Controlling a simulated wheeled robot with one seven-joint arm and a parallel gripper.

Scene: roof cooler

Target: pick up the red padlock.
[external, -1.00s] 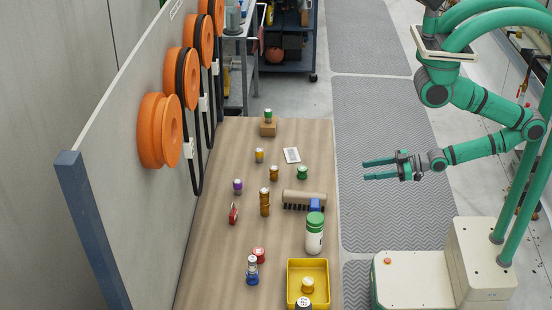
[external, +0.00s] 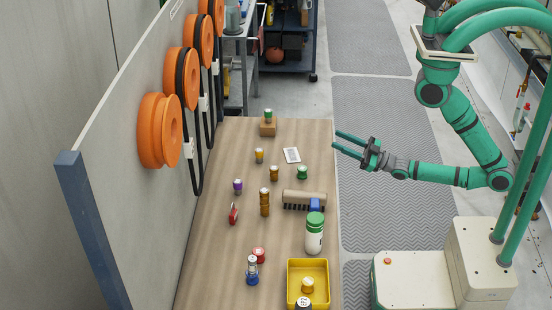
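The red padlock (external: 233,215) appears to be the small red item on the left part of the wooden table (external: 210,260), near the grey panel; it is small and its shackle is hard to make out. My gripper (external: 336,141) is open and empty, its two green fingers apart and pointing left. In the picture it is at the table's right edge, up and to the right of the padlock and well apart from it.
A brown brush (external: 303,199), a green-lidded white bottle (external: 314,234), a yellow bin (external: 321,266) and several small coloured items stand on the table. Orange reels (external: 160,130) hang on the panel (external: 110,150) at left. Table space around the padlock is partly clear.

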